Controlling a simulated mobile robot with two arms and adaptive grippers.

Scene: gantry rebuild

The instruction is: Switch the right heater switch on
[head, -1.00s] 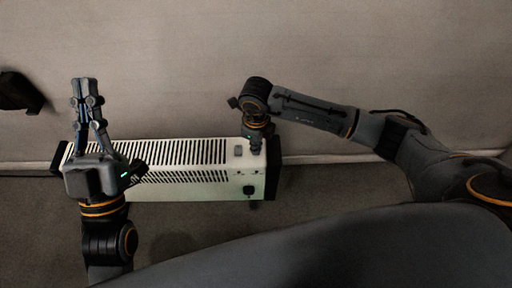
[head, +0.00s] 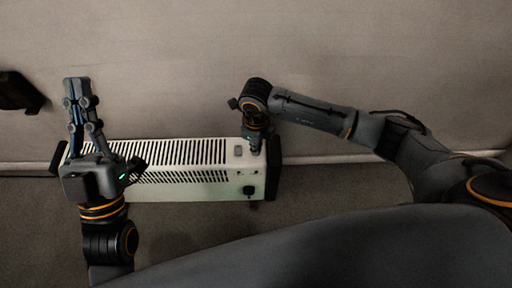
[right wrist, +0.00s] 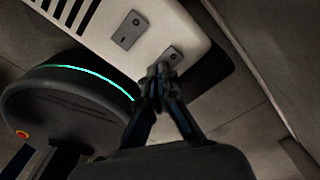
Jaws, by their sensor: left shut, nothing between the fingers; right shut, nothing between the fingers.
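The white heater (head: 185,192) lies along the foot of the wall, with its slotted top facing me. In the right wrist view two grey switches show at its end: the left switch (right wrist: 130,29) and the right switch (right wrist: 173,57). The left switch (head: 238,150) also shows in the head view, where my right gripper (head: 256,149) covers the right one. My right gripper (right wrist: 160,72) is shut and empty, its tips at the near edge of the right switch; I cannot tell whether they touch. My left gripper (head: 77,84) is shut and empty, over the heater's left end.
A dark knob (head: 249,190) sits on the heater's front face at the right. A black object (head: 20,92) is on the wall at the far left. The wall above the heater is bare, and open floor lies in front of it.

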